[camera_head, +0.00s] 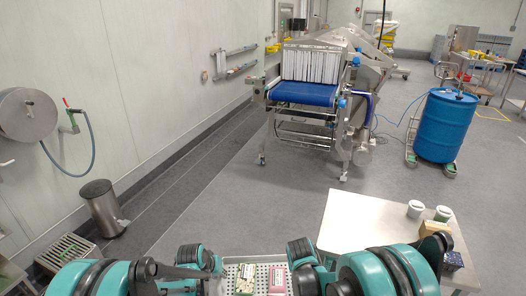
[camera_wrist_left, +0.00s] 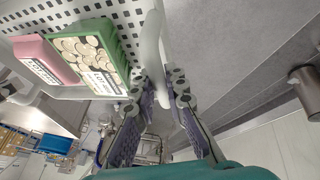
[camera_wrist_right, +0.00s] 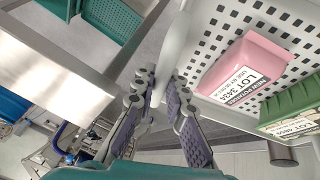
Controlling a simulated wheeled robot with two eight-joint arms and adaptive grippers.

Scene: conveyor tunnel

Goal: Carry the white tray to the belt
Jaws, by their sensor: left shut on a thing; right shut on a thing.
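The white tray (camera_head: 231,268) is at the bottom middle of the head view, its floor full of square holes. A green pack (camera_head: 245,279) and a pink pack (camera_head: 277,279) lie in it side by side; both also show in the wrist views. My left gripper (camera_wrist_left: 158,90) is shut on the tray's handle at one end. My right gripper (camera_wrist_right: 155,87) is shut on the handle at the other end. The belt (camera_head: 303,93) is a blue conveyor surface ahead, before a tunnel with hanging white strips. The tray is well apart from it.
A white table (camera_head: 350,222) with two jars and boxes stands close at the right. A blue barrel (camera_head: 446,125) on a dolly is farther right. A metal bin (camera_head: 103,208) and wall hose are at the left. The grey floor up to the belt is clear.

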